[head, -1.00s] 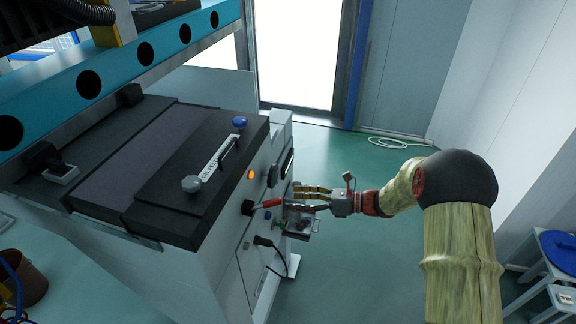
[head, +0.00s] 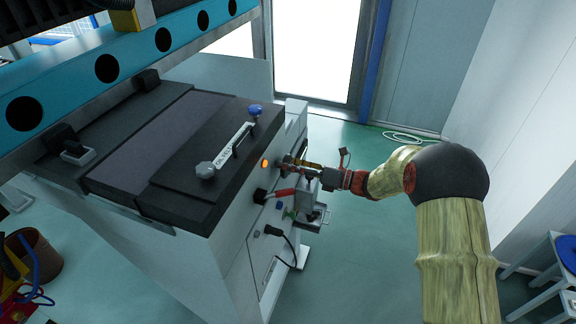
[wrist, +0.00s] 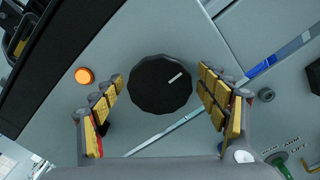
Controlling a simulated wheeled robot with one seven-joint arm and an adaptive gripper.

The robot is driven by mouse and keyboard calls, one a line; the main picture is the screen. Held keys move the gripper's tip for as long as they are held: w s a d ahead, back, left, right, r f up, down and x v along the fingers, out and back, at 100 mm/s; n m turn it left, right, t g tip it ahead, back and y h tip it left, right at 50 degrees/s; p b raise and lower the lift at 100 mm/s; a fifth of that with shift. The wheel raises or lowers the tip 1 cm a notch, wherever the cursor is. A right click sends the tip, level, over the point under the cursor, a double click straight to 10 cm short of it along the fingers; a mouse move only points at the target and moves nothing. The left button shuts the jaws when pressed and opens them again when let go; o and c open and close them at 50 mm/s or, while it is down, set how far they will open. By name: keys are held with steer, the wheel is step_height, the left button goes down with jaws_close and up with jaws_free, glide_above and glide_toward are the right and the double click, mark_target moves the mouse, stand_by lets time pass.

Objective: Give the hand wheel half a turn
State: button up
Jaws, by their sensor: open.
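The hand wheel (wrist: 155,92) appears to be the black, round, faceted knob with a white mark on the grey panel in the wrist view. Its white mark points to the upper right. How far the fingertips are from the panel I cannot tell. In the head view my gripper (head: 287,166) is at the panel front, just right of the orange lamp (head: 265,163), and the wheel is hidden there.
A red-handled lever (head: 284,193) sticks out below my gripper, with a small box-like fixture (head: 312,216) and a black plugged cable (head: 275,231) lower down. The dark cabinet top (head: 190,165) overhangs on the left.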

steer(key=shift+c, duration=1.2)
steer(key=c, duration=0.9)
